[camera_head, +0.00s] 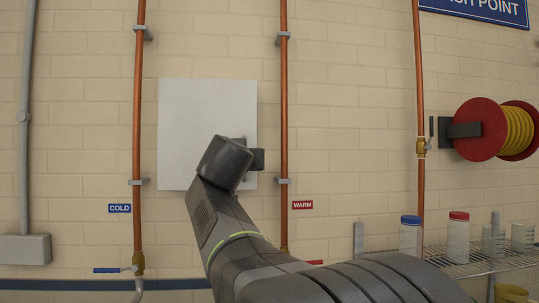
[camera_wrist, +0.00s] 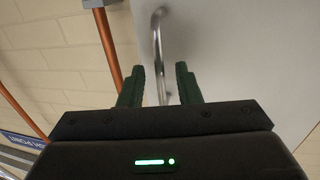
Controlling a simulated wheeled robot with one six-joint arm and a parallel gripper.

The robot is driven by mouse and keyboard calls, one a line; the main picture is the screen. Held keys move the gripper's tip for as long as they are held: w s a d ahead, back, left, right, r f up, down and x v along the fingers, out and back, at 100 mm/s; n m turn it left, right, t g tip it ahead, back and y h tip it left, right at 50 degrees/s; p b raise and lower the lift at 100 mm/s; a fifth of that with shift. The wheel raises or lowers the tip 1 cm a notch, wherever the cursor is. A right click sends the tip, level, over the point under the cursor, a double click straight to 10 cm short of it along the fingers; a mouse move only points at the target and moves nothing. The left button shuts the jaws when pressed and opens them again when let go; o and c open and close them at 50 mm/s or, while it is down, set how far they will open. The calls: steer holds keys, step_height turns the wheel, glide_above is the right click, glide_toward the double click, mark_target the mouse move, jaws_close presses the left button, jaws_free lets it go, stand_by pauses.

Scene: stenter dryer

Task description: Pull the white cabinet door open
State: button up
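The white cabinet door (camera_head: 188,125) is a flat pale panel on the brick wall between two copper pipes, and it looks flush in the head view. My gripper (camera_head: 257,159) is in front of its right part, mostly hidden behind my wrist. In the wrist view the white door (camera_wrist: 235,50) fills the right side. A curved metal bar handle (camera_wrist: 158,45) stands on it. My gripper (camera_wrist: 160,75) is open, with one dark green finger on each side of the handle's line. There are visible gaps to both fingers. The fingertips' depth along the bar is hard to tell.
A copper pipe (camera_head: 284,100) runs just right of the door and another copper pipe (camera_head: 139,100) runs left of it. A red hose reel (camera_head: 482,130) is at the right. A wire shelf (camera_head: 470,266) with several bottles stands below it.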

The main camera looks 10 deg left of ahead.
jaws_close()
steer(key=shift+s, duration=0.1)
stand_by(0.3)
